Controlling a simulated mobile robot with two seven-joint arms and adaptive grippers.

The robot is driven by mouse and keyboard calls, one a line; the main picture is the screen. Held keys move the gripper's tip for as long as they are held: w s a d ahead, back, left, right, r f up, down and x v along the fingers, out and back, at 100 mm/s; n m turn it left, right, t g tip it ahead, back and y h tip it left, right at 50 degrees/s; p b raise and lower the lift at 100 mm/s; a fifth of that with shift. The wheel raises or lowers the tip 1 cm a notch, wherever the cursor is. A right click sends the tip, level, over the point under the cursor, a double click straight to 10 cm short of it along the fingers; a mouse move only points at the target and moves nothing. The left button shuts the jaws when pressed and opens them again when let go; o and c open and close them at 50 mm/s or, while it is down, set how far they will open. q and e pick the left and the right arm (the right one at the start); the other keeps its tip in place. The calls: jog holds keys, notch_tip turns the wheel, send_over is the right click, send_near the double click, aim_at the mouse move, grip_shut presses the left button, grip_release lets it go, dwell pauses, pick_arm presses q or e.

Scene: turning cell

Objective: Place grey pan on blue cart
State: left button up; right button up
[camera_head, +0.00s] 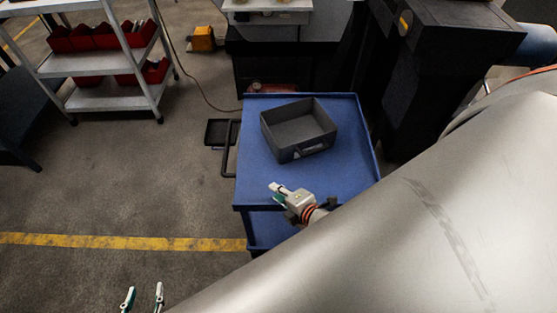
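The grey pan (298,131), a dark open rectangular box with a small handle at its front, sits on the top of the blue cart (258,178). It rests toward the back middle of the cart top and looks empty. My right gripper (275,193) is over the front part of the cart top, in front of the pan and apart from it. Whether its fingers are open or shut is unclear. My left gripper (142,298) shows only its fingertips at the bottom edge, left of the cart. They stand apart with nothing between them.
A grey shelf rack (108,64) with red bins (95,37) stands at the back left. A dark machine (440,60) is close behind the cart on the right. A yellow floor line (120,242) crosses the open floor at left. My large arm link covers the lower right.

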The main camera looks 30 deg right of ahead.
jog(key=s+a+m+y, duration=0.2)
jog(key=s+a+m, duration=0.2)
jog(key=m, duration=1)
jog(key=s, duration=0.3)
jog(key=shift+s+a+m+g, duration=0.25)
jog(key=shift+a+m+g, duration=0.05)
jog(key=shift+a+m, duration=0.1)
jog(key=shift+f, duration=0.1)
